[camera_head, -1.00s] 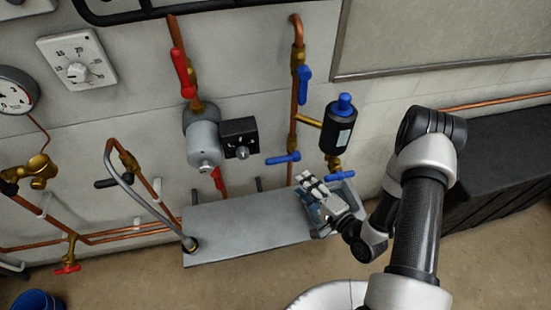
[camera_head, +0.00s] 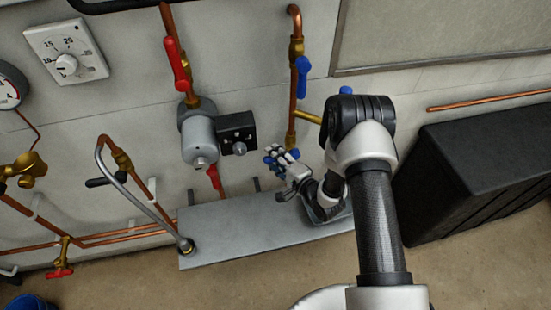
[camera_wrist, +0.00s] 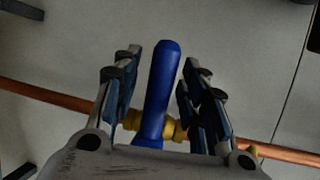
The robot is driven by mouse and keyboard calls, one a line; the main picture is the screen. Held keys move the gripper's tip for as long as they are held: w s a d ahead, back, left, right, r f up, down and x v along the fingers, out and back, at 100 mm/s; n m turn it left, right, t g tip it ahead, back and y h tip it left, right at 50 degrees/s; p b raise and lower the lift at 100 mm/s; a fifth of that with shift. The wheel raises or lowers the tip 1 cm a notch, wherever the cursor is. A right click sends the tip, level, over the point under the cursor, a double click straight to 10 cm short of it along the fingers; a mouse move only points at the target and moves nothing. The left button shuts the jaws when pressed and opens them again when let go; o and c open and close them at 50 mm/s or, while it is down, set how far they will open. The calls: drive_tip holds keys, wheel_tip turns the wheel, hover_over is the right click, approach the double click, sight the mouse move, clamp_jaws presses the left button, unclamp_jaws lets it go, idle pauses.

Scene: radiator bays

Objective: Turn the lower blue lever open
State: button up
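The lower blue lever (camera_wrist: 162,85) stands between the two fingers of my gripper (camera_wrist: 157,90) in the wrist view. It lies across the copper pipe, on a brass valve (camera_wrist: 172,128). The fingers are spread, with a gap visible between them and the lever, more clearly on the left. In the head view my gripper (camera_head: 282,160) is at the lower part of the vertical copper pipe (camera_head: 293,112) and mostly hides the lever there. The upper blue lever (camera_head: 302,76) hangs along the same pipe, above my gripper.
A grey pump (camera_head: 199,138) with a black box (camera_head: 237,133) is left of my gripper. Red levers (camera_head: 180,66) are on the pipe beside it. A grey shelf (camera_head: 225,230) lies below. A black bench (camera_head: 480,180) stands to the right. My arm hides the black cylinder.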

clamp_jaws()
idle(0.5)
